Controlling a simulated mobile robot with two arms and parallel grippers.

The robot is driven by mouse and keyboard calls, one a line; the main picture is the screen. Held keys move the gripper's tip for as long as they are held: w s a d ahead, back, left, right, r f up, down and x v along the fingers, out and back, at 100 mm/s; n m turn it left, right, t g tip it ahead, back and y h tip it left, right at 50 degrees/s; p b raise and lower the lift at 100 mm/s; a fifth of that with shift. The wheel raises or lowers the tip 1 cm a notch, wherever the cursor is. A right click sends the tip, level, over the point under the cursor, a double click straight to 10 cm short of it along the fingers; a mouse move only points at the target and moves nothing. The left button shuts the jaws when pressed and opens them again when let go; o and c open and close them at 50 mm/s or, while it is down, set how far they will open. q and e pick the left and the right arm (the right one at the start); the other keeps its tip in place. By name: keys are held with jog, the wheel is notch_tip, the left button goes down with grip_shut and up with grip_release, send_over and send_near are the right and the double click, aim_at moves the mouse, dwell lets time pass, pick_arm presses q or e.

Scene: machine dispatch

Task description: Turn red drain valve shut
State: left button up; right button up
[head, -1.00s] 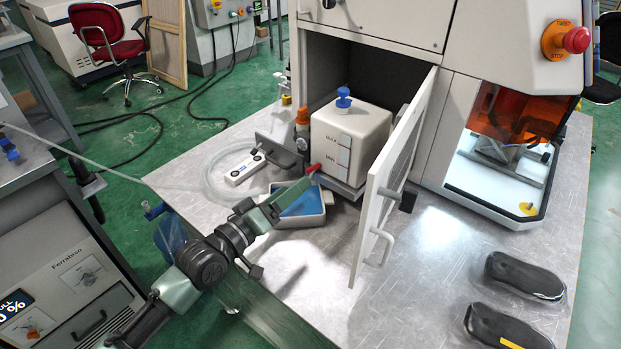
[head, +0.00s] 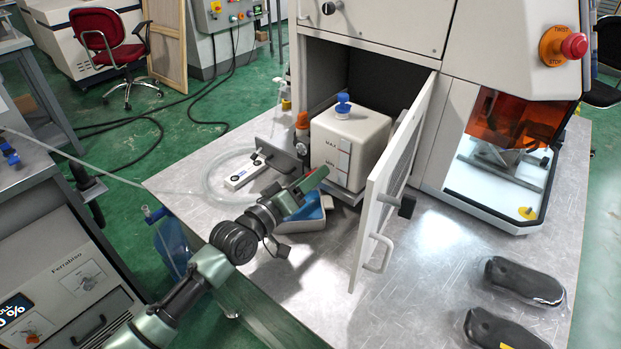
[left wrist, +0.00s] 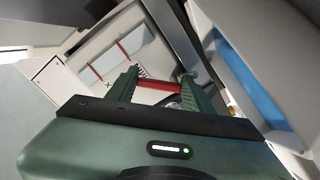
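The red drain valve handle (head: 314,178) shows at the lower front left of the cream tank (head: 350,138), close to my left gripper's fingertips. My left gripper (head: 300,190) reaches in from the lower left, above the blue-lined tray. In the left wrist view the red handle (left wrist: 158,85) lies as a bar across the gap between the two green fingers (left wrist: 160,88). The fingers stand apart. I cannot tell whether they touch the handle. The valve body is mostly hidden. My right gripper is not in view.
The white cabinet door (head: 388,190) stands open to the right of the tank. The tray (head: 308,222) with blue inside lies under my gripper. A white device (head: 245,170) and clear hose lie to the left.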

pick_arm(q)
jog(key=c, duration=0.5)
jog(key=shift+o, duration=0.2)
jog(key=m, duration=0.3)
jog(key=f+m, duration=0.1)
jog(key=m, duration=0.1)
jog(key=shift+s+d+m, duration=0.1)
jog(key=shift+d+m, duration=0.05)
jog(key=shift+m, duration=0.25)
jog(key=o, duration=1.4)
jog(key=shift+s, duration=0.1)
jog(key=v, duration=0.7)
jog(key=shift+s+a, duration=0.25)
